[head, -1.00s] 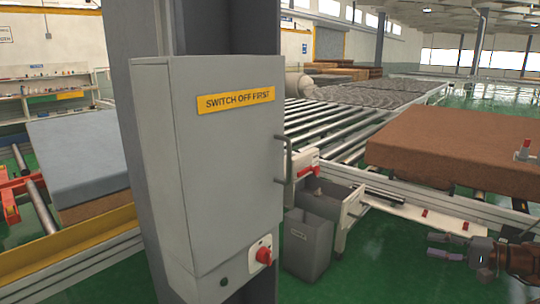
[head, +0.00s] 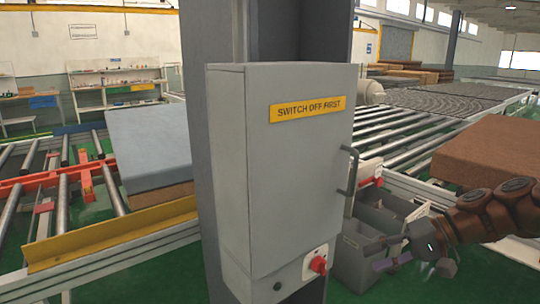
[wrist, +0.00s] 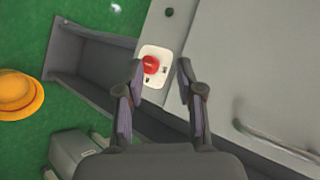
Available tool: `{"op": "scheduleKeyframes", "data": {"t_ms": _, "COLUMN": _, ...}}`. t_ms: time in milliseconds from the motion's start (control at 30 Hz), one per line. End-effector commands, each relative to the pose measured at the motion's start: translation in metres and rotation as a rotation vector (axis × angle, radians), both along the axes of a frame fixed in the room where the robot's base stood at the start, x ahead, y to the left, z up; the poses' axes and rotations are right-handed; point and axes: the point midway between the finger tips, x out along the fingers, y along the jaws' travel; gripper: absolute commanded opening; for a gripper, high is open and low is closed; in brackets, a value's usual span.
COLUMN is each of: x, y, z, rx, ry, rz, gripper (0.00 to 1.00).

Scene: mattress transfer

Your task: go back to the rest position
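My gripper (head: 374,256) is at the right in the head view, just right of the grey cabinet (head: 245,160) and in front of the grey bins. In the wrist view my gripper (wrist: 160,68) is open, its two fingers apart with nothing held between them. The red rotary switch (head: 318,264) sits on a white plate low on the cabinet front. It also shows in the wrist view (wrist: 151,65), near the left fingertip; whether they touch I cannot tell.
The cabinet's door handle (head: 348,180) sticks out at its right. Grey bins (head: 372,232) stand behind my gripper. A brown mattress (head: 488,152) lies at the right, a blue-grey one (head: 148,145) at the left. A yellow round object (wrist: 16,93) is on the green floor.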

Motion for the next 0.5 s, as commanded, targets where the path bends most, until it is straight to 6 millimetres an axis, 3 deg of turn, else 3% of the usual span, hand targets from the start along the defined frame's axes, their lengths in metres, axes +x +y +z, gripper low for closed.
{"op": "scheduleKeyframes", "data": {"t_ms": 33, "x": -0.013, "y": 0.024, "z": 0.002, "rx": -0.044, "ry": 0.018, "rz": 0.051, "gripper": 0.37}}
{"op": "scheduleKeyframes", "data": {"t_ms": 200, "x": -0.058, "y": 0.075, "z": -0.006, "rx": -0.199, "ry": 0.078, "rz": 0.17, "gripper": 0.37}}
{"op": "scheduleKeyframes", "data": {"t_ms": 300, "x": -0.087, "y": 0.096, "z": -0.015, "rx": -0.297, "ry": 0.108, "rz": 0.225, "gripper": 0.37}}
{"op": "scheduleKeyframes", "data": {"t_ms": 500, "x": -0.147, "y": 0.113, "z": -0.034, "rx": -0.502, "ry": 0.161, "rz": 0.303, "gripper": 0.37}}
